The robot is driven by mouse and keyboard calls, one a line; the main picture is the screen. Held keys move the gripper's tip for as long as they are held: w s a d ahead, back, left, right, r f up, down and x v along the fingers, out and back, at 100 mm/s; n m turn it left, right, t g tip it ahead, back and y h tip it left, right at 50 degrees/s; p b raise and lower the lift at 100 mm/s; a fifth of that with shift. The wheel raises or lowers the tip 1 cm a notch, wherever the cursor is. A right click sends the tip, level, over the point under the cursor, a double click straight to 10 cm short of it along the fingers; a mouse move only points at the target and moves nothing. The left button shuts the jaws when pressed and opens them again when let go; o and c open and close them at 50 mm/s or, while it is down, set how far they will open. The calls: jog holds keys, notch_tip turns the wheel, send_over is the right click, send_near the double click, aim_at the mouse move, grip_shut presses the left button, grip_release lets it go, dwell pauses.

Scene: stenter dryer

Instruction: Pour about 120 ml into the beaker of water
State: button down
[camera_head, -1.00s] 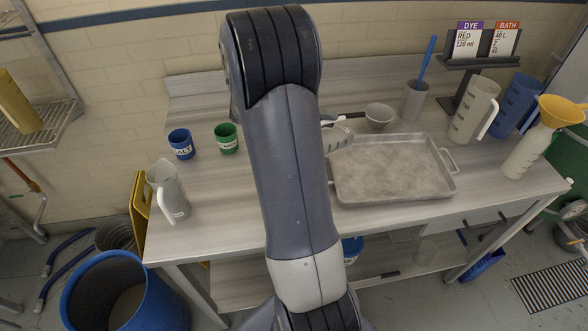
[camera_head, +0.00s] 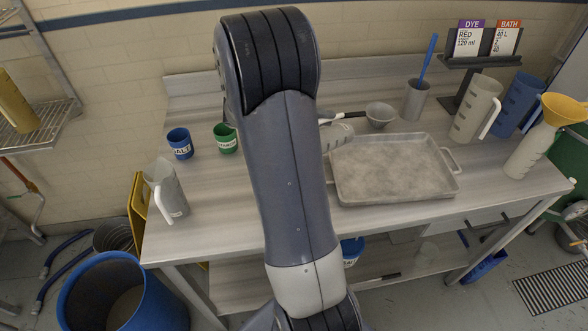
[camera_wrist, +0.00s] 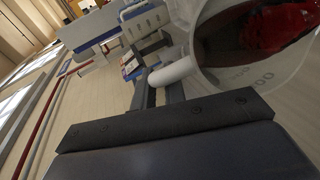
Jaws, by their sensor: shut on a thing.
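My gripper (camera_wrist: 164,82) is shut on the whitish handle (camera_wrist: 172,72) of a clear vessel (camera_wrist: 204,35) in the wrist view. Dark red liquid (camera_wrist: 265,22) lies in this tilted-looking vessel, and part of its printed scale shows. A grey translucent jug or beaker (camera_head: 166,190) with a white handle stands at the left front of the bench. A similar one (camera_head: 474,108) stands at the right back. I cannot tell which of them holds water.
The bench (camera_head: 240,215) also bears a blue cup (camera_head: 180,143), a green cup (camera_head: 226,138), a grey bowl (camera_head: 380,114), a wide metal tray (camera_head: 392,170), a blue jug (camera_head: 516,102) and a bottle with a yellow funnel (camera_head: 562,110). A card (camera_head: 470,40) reads red dye, 120 ml.

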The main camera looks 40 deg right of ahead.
aim_at(341, 114)
jog(key=shift+a+r+b, duration=0.1)
jog(key=shift+a+b, duration=0.15)
jog(key=shift+b, duration=0.05)
jog(key=d+y+p, duration=0.1)
jog(key=p, duration=0.1)
jog(key=d+y+p, duration=0.2)
jog(key=p, duration=0.1)
jog(key=shift+s+d+f+n+t+p, duration=0.1)
jog(key=shift+d+f+n+t+p, duration=0.2)
jog(key=shift+f, duration=0.05)
jog(key=shift+d+y+p, duration=0.35)
jog(key=shift+y+p, duration=0.15)
jog(key=shift+p, duration=0.25)
jog(key=shift+r+n+p, duration=0.3)
jog(key=shift+f+y, duration=0.15)
jog(key=shift+y, duration=0.15)
jog(key=shift+d+r+y, duration=0.2)
jog(key=shift+r+y, duration=0.1)
jog(key=shift+r, duration=0.25)
jog(key=shift+d+y, duration=0.1)
jog(key=shift+y, duration=0.2)
